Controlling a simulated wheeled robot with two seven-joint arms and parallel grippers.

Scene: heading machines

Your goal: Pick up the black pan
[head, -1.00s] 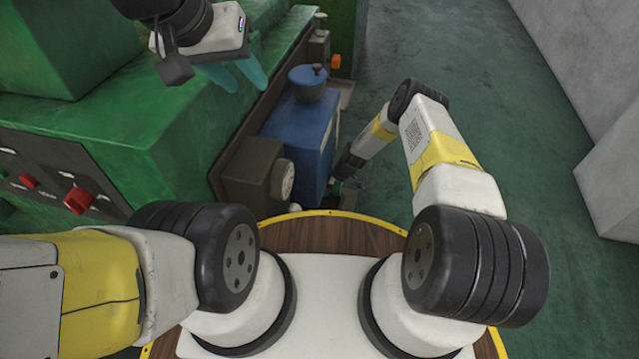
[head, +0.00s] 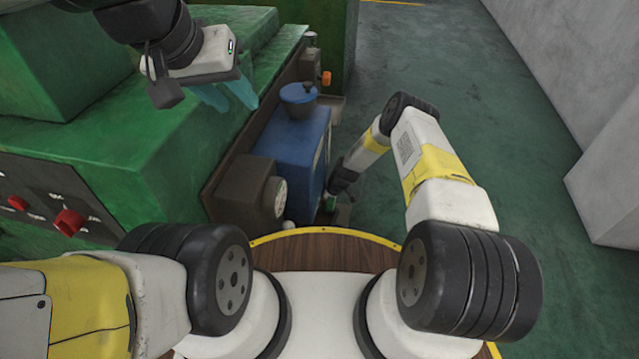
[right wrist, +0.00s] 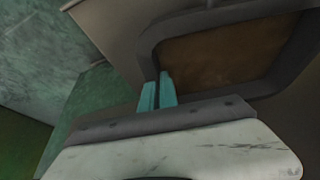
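The black pan (right wrist: 228,17) shows in the right wrist view as a dark raised rim around a brown inside, tilted in the picture and cut off at the edge. My right gripper (right wrist: 158,78) has its two teal fingers close together at the near left corner of this rim, with the rim's wall seeming to run between them. In the head view my right gripper (head: 330,203) is low beside the blue box, mostly hidden by its own arm. My left gripper (head: 236,107) is open and empty, above the green machine's edge.
The green machine (head: 130,150) fills the left side. Green floor (head: 480,130) is clear to the right, up to a grey block (head: 610,180).

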